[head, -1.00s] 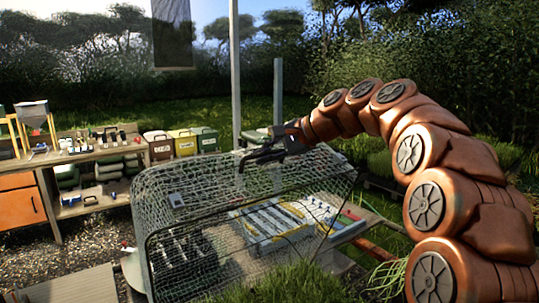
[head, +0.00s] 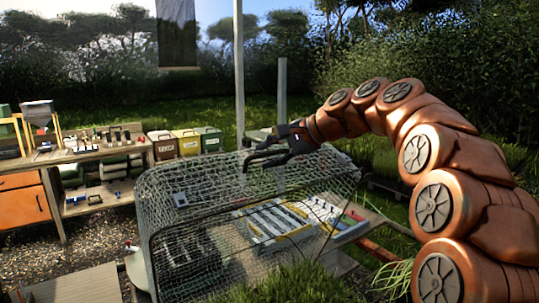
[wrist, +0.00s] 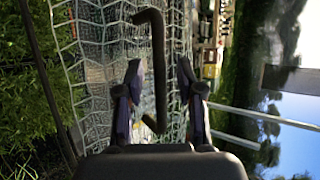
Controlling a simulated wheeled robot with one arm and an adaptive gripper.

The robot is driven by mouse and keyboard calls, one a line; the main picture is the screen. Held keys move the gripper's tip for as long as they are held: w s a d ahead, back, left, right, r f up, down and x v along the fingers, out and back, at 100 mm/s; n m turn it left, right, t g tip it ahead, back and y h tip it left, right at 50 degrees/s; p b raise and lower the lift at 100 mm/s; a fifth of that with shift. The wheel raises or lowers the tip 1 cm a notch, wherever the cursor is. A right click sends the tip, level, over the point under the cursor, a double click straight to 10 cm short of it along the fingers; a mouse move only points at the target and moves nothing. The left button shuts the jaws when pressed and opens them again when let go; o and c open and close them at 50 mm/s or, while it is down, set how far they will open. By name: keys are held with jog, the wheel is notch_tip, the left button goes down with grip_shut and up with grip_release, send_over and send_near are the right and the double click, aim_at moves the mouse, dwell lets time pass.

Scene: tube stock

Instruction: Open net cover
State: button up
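The net cover (head: 200,185) is a wire-mesh hood standing over trays in the middle of the head view. It appears closed over them. My gripper (head: 262,153) is at the cover's upper part, reaching in from the right. In the wrist view my gripper (wrist: 160,82) has its two fingers apart. A dark, bent bar like a handle (wrist: 158,60) lies between them, with gaps visible at both sides. The cover's mesh (wrist: 90,50) is behind it. I cannot tell how deep the bar sits between the fingers.
White and yellow trays (head: 270,222) lie under the mesh on a low bench. A wooden workbench (head: 95,155) with tools stands at the left, with brown, yellow and green bins (head: 186,143) at its right end. A thin pole (head: 239,80) rises behind the cover. Grass (head: 290,283) grows in front.

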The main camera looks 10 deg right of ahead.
jog(key=v, duration=1.1)
jog(key=shift+s+d+r, duration=0.2)
jog(key=s+a+f+n+g+h, duration=0.25)
jog(key=s+a+f, duration=0.25)
jog(key=s+f, duration=0.4)
jog(key=s+a+f+n+g+h, duration=0.1)
jog(key=s+a+f+n+g, duration=0.2)
jog(key=s+a+f, duration=0.5)
jog(key=s+d+f+n+g+h, duration=0.2)
jog(key=s+d+f, duration=0.2)
jog(key=s+f, duration=0.6)
jog(key=s+d+f+n+g+h, duration=0.2)
jog(key=s+d+f, duration=0.3)
jog(key=s+f, duration=0.5)
jog(key=shift+s+d+f+n+h, duration=0.15)
jog(key=shift+s+n+h, duration=0.5)
jog(key=shift+n, duration=0.2)
